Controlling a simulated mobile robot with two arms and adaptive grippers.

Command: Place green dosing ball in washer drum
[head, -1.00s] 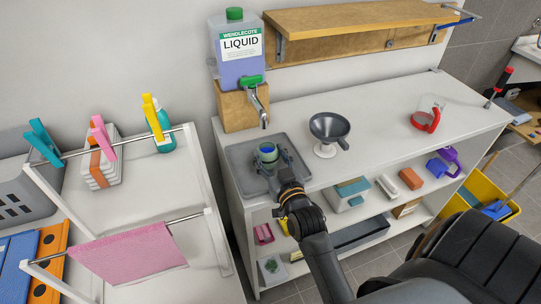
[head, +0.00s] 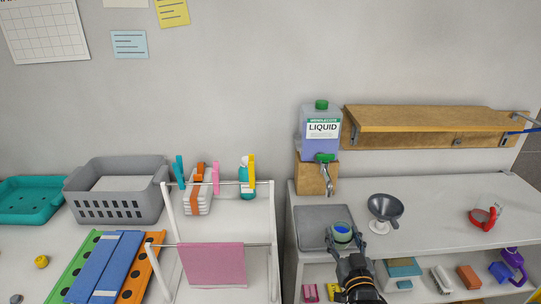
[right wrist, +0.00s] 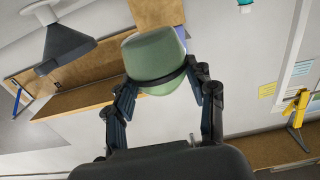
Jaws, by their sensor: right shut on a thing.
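My right gripper (head: 346,243) is shut on the green dosing ball (head: 341,230), a small cup-like green thing with blue inside its open top. It is over the right part of the grey tray (head: 313,217) on the white bench; how high above the tray I cannot tell. In the right wrist view the green dosing ball (right wrist: 155,58) sits between the two fingers of the right gripper (right wrist: 160,82), one finger on each side. The washer drum is not in view. My left gripper is not in view.
A liquid bottle (head: 321,132) with a green tap stands on a wooden block (head: 312,179) behind the tray. A grey funnel (head: 385,208) and a red-handled jug (head: 484,218) are to the right. A drying rack (head: 232,207) and a grey basket (head: 118,190) are to the left.

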